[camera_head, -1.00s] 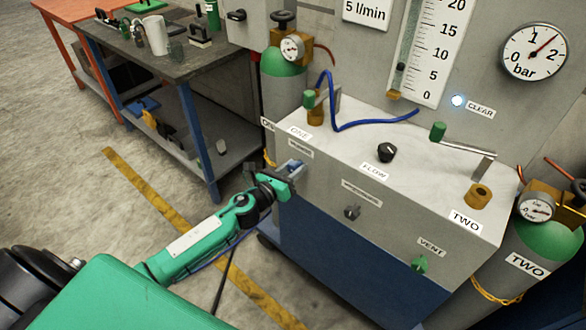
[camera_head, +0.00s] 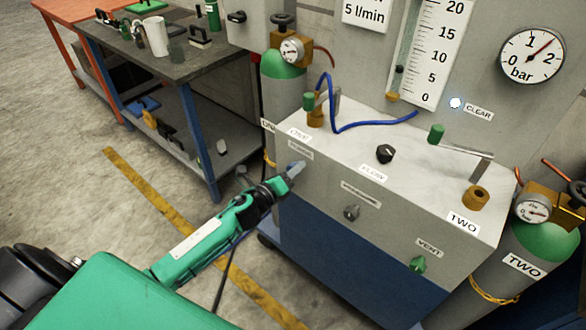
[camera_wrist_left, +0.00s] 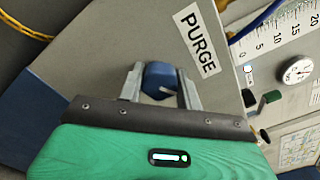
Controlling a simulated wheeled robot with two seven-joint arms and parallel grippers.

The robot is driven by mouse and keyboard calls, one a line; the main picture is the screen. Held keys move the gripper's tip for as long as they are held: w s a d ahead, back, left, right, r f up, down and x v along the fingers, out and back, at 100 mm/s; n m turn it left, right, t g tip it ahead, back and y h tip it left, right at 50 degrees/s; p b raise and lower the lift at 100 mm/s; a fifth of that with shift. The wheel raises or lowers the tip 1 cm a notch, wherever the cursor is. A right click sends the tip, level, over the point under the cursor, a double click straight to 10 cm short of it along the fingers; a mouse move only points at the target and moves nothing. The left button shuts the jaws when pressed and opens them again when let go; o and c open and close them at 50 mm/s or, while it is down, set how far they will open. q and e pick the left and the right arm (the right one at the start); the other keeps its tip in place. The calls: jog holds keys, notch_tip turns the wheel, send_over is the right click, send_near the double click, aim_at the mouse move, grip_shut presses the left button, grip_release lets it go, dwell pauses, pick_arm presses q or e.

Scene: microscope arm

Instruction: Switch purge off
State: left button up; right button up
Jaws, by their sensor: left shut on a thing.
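The blue purge knob (camera_wrist_left: 160,78) is on the front of the grey cabinet, beside the PURGE label (camera_wrist_left: 201,46) in the left wrist view. My left gripper (camera_head: 294,172) is at the upper left of the cabinet front, just below the small label near ONE. In the left wrist view its two fingers (camera_wrist_left: 161,88) are on either side of the knob and shut on it. In the head view the gripper mostly hides the knob. My right gripper is not in view.
The cabinet front also has a middle knob (camera_head: 351,213) and a green VENT knob (camera_head: 418,264). A black FLOW knob (camera_head: 385,153) and two green-handled levers are on top. Gas cylinder TWO (camera_head: 540,245) stands at the right. A workbench (camera_head: 165,50) stands behind left.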

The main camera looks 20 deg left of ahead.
pick_arm(q)
jog(key=n+p, duration=0.2)
jog(key=n, duration=0.5)
jog(key=shift+r, duration=0.1)
jog(key=shift+n+p, duration=0.9)
jog(key=shift+n, duration=1.2)
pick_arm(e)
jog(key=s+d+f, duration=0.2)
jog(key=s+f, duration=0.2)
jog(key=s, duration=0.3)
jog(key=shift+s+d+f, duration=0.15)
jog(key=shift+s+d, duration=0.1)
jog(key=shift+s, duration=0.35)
pick_arm(q)
jog(key=o, duration=1)
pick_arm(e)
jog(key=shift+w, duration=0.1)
pick_arm(q)
jog(key=b+v, duration=0.1)
jog(key=v, duration=1.3)
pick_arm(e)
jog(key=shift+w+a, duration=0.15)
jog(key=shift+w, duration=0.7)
